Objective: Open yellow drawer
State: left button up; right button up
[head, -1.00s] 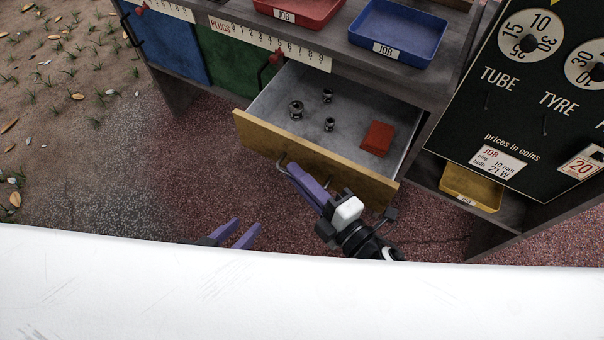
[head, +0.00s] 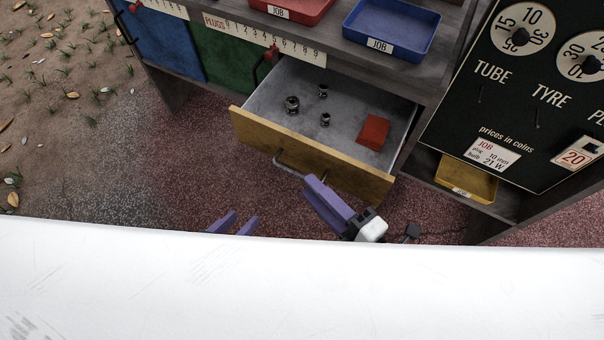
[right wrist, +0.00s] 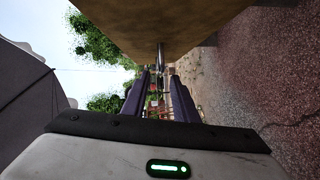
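The yellow drawer (head: 330,168) is pulled out of the bench, with its grey interior visible. Its metal bar handle (head: 290,166) is on the front. Inside lie several small metal plugs (head: 292,104) and a red box (head: 373,131). My right gripper (head: 318,184) is at the right end of the handle, low in front of the drawer. In the right wrist view its two fingers (right wrist: 158,78) are apart, with the handle (right wrist: 160,55) between or just beyond their tips; contact is unclear. My left gripper (head: 236,222) is open and empty, lower left, partly hidden by the white surface.
A blue tray (head: 393,27) and a red tray (head: 290,8) stand on the bench above. Green (head: 228,62) and blue (head: 167,42) fronts are shut, left of the drawer. A black price board (head: 540,110) and a yellow tray (head: 466,182) are at right. A white surface (head: 300,290) fills the foreground.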

jog(key=v, duration=0.4)
dwell(0.5)
